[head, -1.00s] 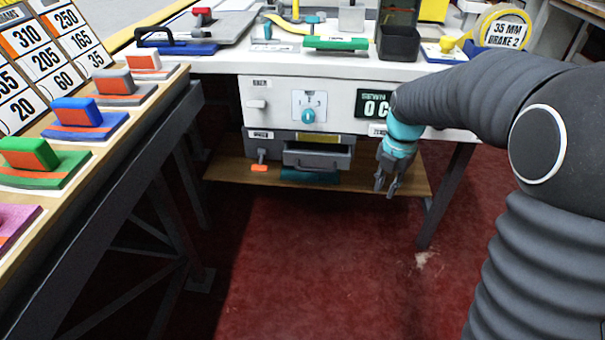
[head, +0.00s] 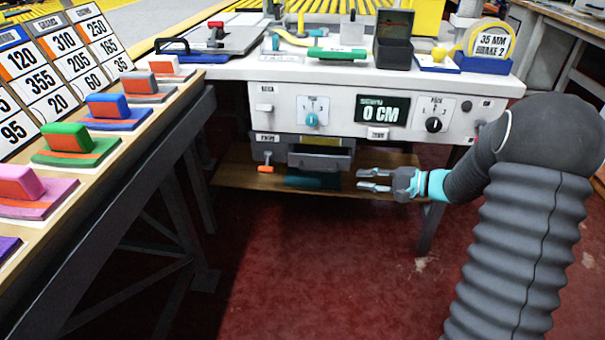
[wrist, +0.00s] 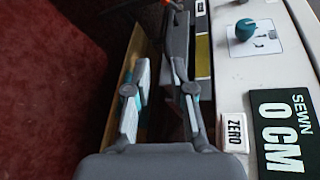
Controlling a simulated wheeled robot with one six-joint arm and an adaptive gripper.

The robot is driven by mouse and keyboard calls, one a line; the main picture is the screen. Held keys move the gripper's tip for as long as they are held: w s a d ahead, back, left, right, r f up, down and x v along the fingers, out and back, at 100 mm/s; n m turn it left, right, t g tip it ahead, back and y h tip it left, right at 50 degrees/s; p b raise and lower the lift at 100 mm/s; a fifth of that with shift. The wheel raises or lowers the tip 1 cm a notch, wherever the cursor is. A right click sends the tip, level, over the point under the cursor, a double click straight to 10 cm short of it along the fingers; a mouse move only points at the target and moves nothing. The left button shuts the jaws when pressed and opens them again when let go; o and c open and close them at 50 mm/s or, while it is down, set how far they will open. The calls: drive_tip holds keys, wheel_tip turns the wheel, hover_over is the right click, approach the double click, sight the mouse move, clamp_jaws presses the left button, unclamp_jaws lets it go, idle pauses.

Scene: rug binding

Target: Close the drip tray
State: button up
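The drip tray (head: 318,162) is a grey drawer low under the white machine front, in the middle of the head view. It stands pulled out, with its dark inside showing behind its front. My gripper (head: 361,180) is just right of the tray, pointing left, with its two fingers apart and nothing between them. In the wrist view my gripper (wrist: 159,78) is also open, and the grey tray edge (wrist: 177,42) lies ahead near the right finger. I cannot tell whether they touch.
The white machine front (head: 345,98) above carries knobs and a "0 CM" display (head: 381,110). An orange-tipped lever (head: 266,169) hangs left of the tray. A wooden shelf (head: 232,172) runs below. A table with coloured blocks stands at left. Red floor in front is clear.

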sight(325, 171)
drive_tip(key=w+a+m, duration=0.1)
drive_tip(key=a, duration=0.3)
drive_tip(key=w+a+f+m, duration=0.1)
drive_tip(key=w+a, duration=0.1)
drive_tip(key=a, duration=0.2)
drive_tip(key=w+a+f+m, duration=0.1)
drive_tip(key=w+a, duration=0.1)
drive_tip(key=a, duration=0.3)
drive_tip(key=shift+w+f+p, duration=0.1)
drive_tip(key=shift+w+p, duration=0.1)
drive_tip(key=shift+p, duration=0.15)
clamp_jaws()
